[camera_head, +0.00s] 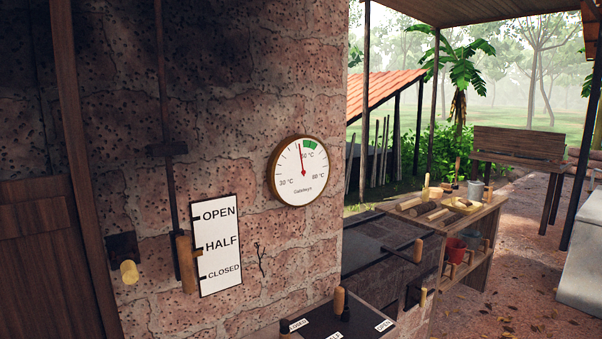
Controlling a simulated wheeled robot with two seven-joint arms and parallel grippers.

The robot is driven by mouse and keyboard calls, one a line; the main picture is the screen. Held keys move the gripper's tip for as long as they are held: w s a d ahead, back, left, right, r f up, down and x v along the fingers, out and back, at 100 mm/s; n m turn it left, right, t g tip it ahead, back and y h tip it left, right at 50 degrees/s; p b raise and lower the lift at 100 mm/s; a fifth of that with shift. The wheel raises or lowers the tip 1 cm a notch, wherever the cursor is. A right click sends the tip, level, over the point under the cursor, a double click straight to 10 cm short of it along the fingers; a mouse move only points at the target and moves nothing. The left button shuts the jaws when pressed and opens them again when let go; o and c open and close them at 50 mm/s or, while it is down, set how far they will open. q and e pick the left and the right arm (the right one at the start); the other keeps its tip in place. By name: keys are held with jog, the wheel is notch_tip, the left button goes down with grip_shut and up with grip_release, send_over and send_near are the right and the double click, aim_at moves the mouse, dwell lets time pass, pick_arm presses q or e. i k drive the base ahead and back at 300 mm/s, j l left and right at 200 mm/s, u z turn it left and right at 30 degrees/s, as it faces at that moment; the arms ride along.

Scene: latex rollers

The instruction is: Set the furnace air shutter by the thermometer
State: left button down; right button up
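A round dial thermometer (290,185) with a brass-coloured rim hangs on the brick wall. Its red needle points almost straight up, tilted slightly left, just left of the green band at the top. A white upright plate (217,262) reads OPEN, HALF, CLOSED from top to bottom. A wooden handle (185,263) on a vertical dark rod sits beside it, about level with HALF. Below, a black panel (365,328) carries labels CLOSED, HALF and OPEN, partly cut off. A wooden knob (339,300) stands at its middle. I cannot tell which control is the air shutter. Neither gripper shows.
A wooden peg (129,272) sticks out from a dark block at the left. A wooden door (40,260) fills the left edge. At right, a workbench (483,215) holds wooden pieces and a grey bucket (476,189); a red bucket (455,249) stands below. Open ground lies beyond.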

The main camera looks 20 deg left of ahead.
aim_at(415, 292)
jog(key=i+l+u, duration=0.1)
jog(key=u, duration=0.3)
jog(key=i+l+u, duration=0.15)
jog(key=u, duration=0.25)
jog(key=i+l+u, duration=0.1)
jog(key=u, duration=0.3)
jog(key=l, duration=0.1)
